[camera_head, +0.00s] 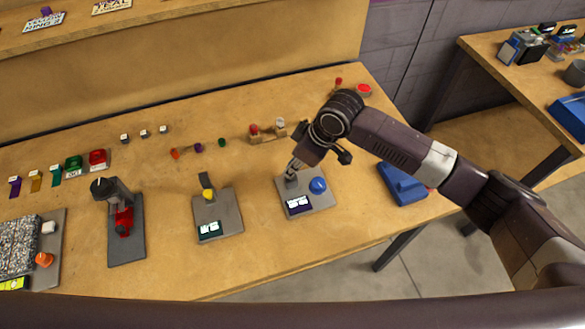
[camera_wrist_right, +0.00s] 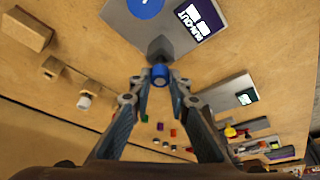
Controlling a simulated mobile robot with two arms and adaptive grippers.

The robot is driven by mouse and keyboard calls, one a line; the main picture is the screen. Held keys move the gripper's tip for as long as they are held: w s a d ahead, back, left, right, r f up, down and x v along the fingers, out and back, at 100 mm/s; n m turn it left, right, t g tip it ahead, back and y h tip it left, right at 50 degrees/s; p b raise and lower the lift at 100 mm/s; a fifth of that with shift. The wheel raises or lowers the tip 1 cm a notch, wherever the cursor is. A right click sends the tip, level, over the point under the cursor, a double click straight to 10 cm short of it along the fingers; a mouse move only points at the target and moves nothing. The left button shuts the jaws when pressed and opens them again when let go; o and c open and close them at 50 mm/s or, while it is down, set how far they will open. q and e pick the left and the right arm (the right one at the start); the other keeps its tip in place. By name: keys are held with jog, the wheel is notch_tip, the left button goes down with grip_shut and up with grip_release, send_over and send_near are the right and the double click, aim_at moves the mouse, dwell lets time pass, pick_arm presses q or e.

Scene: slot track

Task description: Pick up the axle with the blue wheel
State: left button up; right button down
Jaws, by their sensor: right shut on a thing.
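The blue wheel (camera_wrist_right: 160,75) shows as a small blue cylinder between my right fingertips in the right wrist view. Its axle is mostly hidden. My right gripper (camera_wrist_right: 159,84) is shut on it, just at a dark grey holder (camera_wrist_right: 160,47) on a grey plate (camera_wrist_right: 128,22). In the head view my right gripper (camera_head: 292,168) reaches down to the back left of this plate (camera_head: 327,200); the wheel is hidden there. I cannot tell whether the axle still touches the holder. My left gripper is not in view.
The plate also carries a blue dome (camera_head: 318,185) and a dark label. A similar plate (camera_head: 229,224) with a yellow part stands to its left, and a blue block (camera_head: 402,184) to its right. Small coloured pieces (camera_head: 198,148) lie behind. Bare tabletop shows between them.

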notch_tip(320, 180, up, 24)
jog(key=p, duration=0.3)
dwell(1.2)
jog(key=shift+f, duration=0.15)
